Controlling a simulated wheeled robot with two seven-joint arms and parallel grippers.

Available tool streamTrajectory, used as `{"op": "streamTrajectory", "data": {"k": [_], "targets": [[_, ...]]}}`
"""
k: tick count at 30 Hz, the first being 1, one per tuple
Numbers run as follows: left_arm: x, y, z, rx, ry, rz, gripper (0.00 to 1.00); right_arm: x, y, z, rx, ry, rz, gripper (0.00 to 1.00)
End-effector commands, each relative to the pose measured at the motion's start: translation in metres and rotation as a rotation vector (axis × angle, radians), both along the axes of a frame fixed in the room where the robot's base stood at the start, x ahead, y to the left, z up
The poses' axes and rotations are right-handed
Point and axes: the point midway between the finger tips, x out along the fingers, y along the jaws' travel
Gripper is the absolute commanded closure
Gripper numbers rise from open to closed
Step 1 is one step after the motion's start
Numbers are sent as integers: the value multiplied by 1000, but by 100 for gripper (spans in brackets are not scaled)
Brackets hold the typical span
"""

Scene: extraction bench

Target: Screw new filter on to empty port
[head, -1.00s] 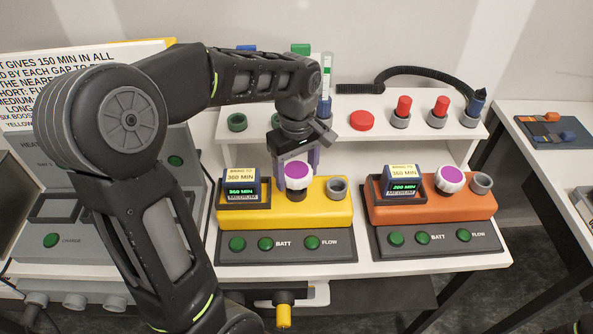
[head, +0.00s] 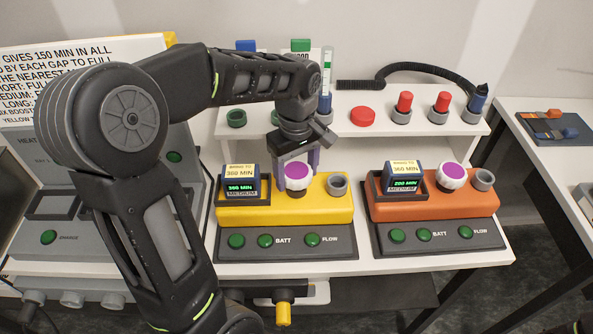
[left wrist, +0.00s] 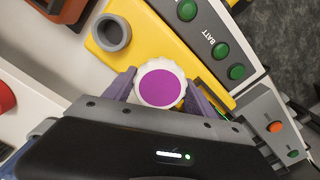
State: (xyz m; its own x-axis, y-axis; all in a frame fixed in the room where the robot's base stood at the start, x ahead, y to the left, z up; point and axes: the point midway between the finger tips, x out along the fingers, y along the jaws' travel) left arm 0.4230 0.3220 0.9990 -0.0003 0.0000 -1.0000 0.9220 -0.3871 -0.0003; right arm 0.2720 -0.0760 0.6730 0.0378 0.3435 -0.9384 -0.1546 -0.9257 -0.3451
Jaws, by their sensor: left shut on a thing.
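A white ribbed filter with a purple top (head: 297,176) sits upright at the dark port in the middle of the yellow unit (head: 328,211). My left gripper (head: 298,180) reaches down from behind and is shut on this filter. The left wrist view shows the same filter (left wrist: 160,84) between the two purple-grey fingers (left wrist: 160,92). I cannot tell how far it is seated. A grey open port (head: 338,186) on the yellow unit's right is empty, and also shows in the left wrist view (left wrist: 112,33). My right gripper is not in view.
An orange unit (head: 435,207) to the right carries another purple-topped filter (head: 453,176) and a grey port (head: 483,180). A shelf (head: 345,124) behind holds red caps, a tube and a black hose. A grey charging station stands at left.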

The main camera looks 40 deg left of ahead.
Motion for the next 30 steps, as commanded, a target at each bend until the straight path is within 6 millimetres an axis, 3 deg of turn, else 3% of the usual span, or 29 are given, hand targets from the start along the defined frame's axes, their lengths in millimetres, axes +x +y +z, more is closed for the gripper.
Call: {"op": "streamTrajectory", "data": {"k": [17, 30], "targets": [[0, 0, -10, 0, 0, -41, 92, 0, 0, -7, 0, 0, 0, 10], [0, 0, -10, 0, 0, -712, 92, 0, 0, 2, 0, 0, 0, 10]]}}
